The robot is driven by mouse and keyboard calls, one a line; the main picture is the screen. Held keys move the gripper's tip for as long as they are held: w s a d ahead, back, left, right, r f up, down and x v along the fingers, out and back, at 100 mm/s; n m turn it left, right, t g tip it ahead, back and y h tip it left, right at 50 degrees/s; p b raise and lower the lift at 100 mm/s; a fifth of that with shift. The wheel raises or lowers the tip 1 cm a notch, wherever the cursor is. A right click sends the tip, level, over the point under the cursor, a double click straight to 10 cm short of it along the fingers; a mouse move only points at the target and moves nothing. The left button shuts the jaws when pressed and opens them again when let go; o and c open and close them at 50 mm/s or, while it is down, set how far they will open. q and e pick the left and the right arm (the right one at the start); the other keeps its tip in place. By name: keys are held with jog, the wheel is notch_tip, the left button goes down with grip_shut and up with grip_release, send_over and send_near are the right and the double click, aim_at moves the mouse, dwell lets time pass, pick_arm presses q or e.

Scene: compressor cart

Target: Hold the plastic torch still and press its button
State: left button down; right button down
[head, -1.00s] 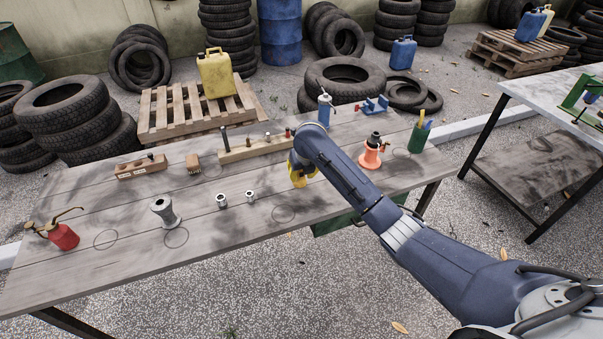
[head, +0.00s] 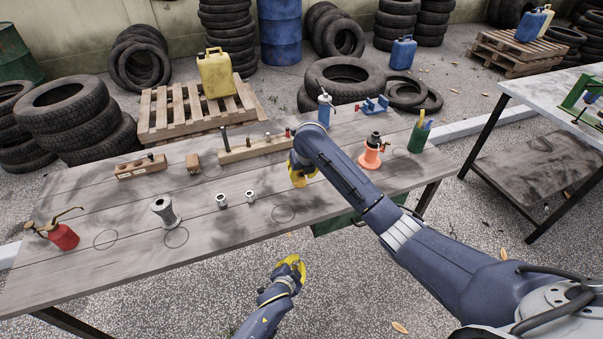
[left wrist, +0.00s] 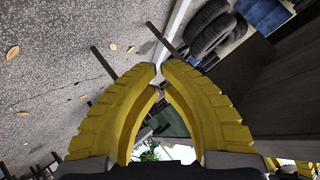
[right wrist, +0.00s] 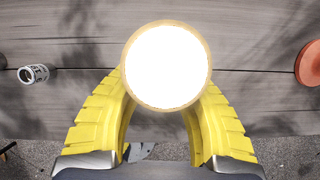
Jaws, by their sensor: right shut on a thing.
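The torch (right wrist: 166,66) shows in the right wrist view as a round, bright white face with a tan rim, between the yellow fingers of my right gripper (right wrist: 166,88). My right gripper is shut on it. In the head view this gripper (head: 302,176) is over the right half of the table, and my arm hides the torch there. I cannot make out its button. My left gripper (head: 292,268) is in front of the table's near edge, apart from the torch. In the left wrist view its fingertips (left wrist: 159,72) meet with nothing between them.
The wooden table (head: 110,270) carries a red oil can (head: 63,237), a grey spool (head: 164,211), two small metal cylinders (head: 221,201), an orange jack (head: 370,154) and a green cup (head: 418,138). A wooden block with pegs (head: 250,149) lies behind. The table's front middle is clear.

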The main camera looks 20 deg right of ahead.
pick_arm(q)
jog(key=w+d+r+m+t+h, duration=0.1)
jog(key=d+r+m+h, duration=0.1)
jog(key=d+r, duration=0.5)
jog(key=w+d+r+m+t+h, duration=0.15)
jog(key=d+r, duration=0.25)
jog(key=r, duration=0.6)
pick_arm(e)
jog(key=shift+s+f, duration=0.1)
jog(key=shift+f, duration=0.05)
pick_arm(q)
jog(key=shift+m+t, duration=0.25)
jog(key=shift+t, duration=0.2)
jog(key=w+r, duration=0.2)
jog(key=w+a+r, duration=0.1)
jog(key=r, duration=0.1)
jog(key=shift+w+r, duration=0.1)
jog(key=shift+w, duration=0.3)
jog(key=shift+w+r+y, duration=0.25)
jog(key=shift+w+r, duration=0.1)
jog(key=shift+w, duration=4.35)
jog(key=shift+w+r, duration=0.1)
jog(key=shift+w, duration=0.05)
jog(key=shift+w, duration=0.35)
